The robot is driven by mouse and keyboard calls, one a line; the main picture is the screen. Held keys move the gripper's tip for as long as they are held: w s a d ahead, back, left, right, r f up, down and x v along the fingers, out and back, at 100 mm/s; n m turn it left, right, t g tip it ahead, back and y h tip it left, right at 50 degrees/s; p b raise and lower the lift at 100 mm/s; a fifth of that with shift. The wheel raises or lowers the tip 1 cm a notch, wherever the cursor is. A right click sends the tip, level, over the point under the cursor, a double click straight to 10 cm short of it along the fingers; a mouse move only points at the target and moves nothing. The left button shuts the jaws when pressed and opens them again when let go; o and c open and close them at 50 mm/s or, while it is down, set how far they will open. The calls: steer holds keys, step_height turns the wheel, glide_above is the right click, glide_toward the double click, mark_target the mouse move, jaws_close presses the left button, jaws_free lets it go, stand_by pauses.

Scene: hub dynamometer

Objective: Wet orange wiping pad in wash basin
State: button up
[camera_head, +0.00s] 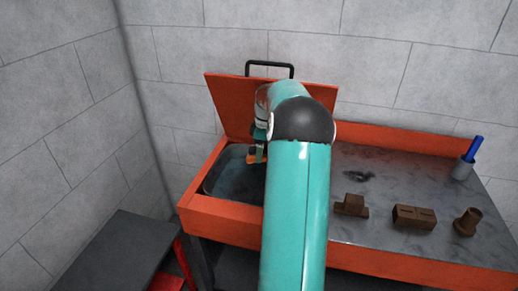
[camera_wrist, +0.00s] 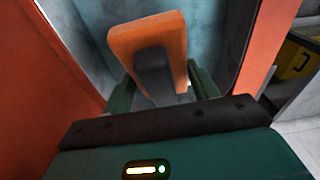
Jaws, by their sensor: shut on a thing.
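The wash basin (camera_head: 222,182) is a dark sunken tub in the left part of an orange-framed bench. Its orange lid (camera_head: 228,103) stands raised at the back. My gripper (camera_wrist: 159,86) is shut on the orange wiping pad (camera_wrist: 146,35), with its green fingers on either side of the pad's dark grey middle part. The wrist view shows blue-grey basin surface (camera_wrist: 212,32) beyond the pad. In the head view the pad (camera_head: 253,158) is a small orange patch over the basin, partly hidden by my arm. I cannot tell whether it touches water.
Several brown parts, including a slotted block (camera_head: 414,217) and a flared cylinder (camera_head: 467,222), stand on the grey bench top to the right. A grey cup (camera_head: 463,170) with a blue item is at the far right. A dark table (camera_head: 115,250) stands front left, and block walls close in behind.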

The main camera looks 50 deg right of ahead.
steer(key=shift+s+f, duration=0.25)
steer(key=shift+f, duration=0.2)
step_height(320, 180, down, 9)
stand_by(0.6)
steer(key=shift+w, duration=0.15)
stand_by(0.3)
steer(key=shift+r, duration=4.1)
steer(key=shift+r, duration=0.1)
steer(key=shift+r, duration=1.95)
steer(key=shift+a, duration=0.1)
